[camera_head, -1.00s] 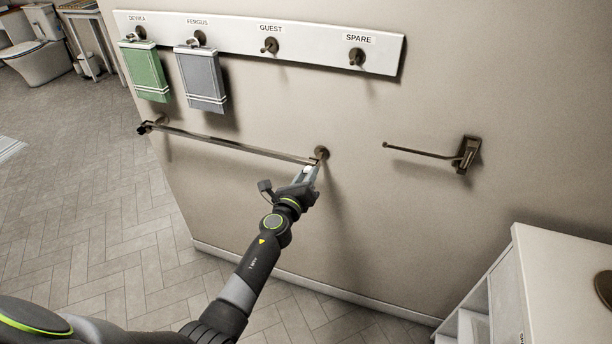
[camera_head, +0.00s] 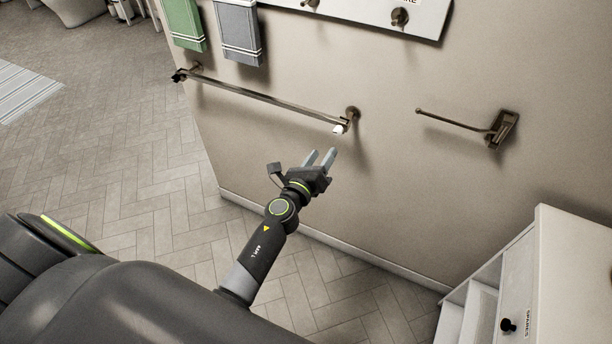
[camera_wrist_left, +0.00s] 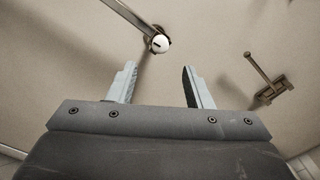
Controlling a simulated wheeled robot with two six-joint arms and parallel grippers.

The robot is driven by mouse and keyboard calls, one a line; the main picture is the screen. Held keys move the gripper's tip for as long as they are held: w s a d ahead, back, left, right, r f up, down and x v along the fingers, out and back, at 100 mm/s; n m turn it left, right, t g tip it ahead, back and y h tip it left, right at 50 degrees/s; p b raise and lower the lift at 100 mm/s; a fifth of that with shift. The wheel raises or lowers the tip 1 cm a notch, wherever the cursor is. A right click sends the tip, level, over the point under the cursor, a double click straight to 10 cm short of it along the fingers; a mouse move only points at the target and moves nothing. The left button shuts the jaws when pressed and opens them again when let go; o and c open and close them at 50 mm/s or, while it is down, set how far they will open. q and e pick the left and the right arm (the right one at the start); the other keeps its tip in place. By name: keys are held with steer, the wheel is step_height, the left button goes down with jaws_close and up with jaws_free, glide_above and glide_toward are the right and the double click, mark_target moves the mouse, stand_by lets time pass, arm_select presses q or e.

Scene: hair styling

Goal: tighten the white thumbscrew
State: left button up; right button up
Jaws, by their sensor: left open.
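The white thumbscrew (camera_head: 338,129) sits at the right end of the towel bar (camera_head: 262,97), under the bar's right wall mount. In the left wrist view the thumbscrew (camera_wrist_left: 160,43) is a round white knob with a dark slot, beyond my fingertips and roughly centred between them. My left gripper (camera_head: 322,156) is open and empty, a little below the thumbscrew and apart from it. Its two grey fingers (camera_wrist_left: 158,82) stand wide apart in the left wrist view. My right gripper is in neither view.
A bronze single-arm holder (camera_head: 465,124) is on the wall to the right. A green towel (camera_head: 184,22) and a grey towel (camera_head: 238,30) hang above the bar. A white cabinet (camera_head: 565,245) stands at lower right. Free room lies around my gripper.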

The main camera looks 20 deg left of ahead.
arm_select(q)
steer(key=s, duration=0.8)
steer(key=shift+s+a, duration=0.15)
steer(key=shift+a, duration=0.1)
steer(key=shift+f, duration=0.1)
steer(key=s+a+f+n+g+y, duration=0.15)
steer(key=s+f+n, duration=0.3)
steer(key=f, duration=0.45)
steer(key=s+a+f+n+g, duration=0.25)
steer(key=f+n, duration=0.25)
steer(key=f, duration=0.4)
steer(key=s+a+f+n+g+y, duration=0.1)
steer(key=s+f+n+g, duration=0.3)
steer(key=f, duration=0.5)
steer(key=s+a+f+n+g, duration=0.1)
steer(key=s+f+n+g, duration=0.2)
steer(key=s, duration=0.7)
steer(key=s+a+f+n+g, duration=0.2)
steer(key=s+f+n+g, duration=0.1)
steer(key=s+f+n, duration=0.5)
steer(key=s+a+f+n+g, duration=0.1)
steer(key=s+f+n+g, duration=0.2)
steer(key=s, duration=1)
step_height(320, 180, down, 3)
steer(key=n, duration=0.2)
steer(key=shift+s+a+n, duration=0.15)
steer(key=shift+s+n, duration=0.15)
steer(key=shift+n, duration=0.05)
steer(key=shift+h, duration=0.25)
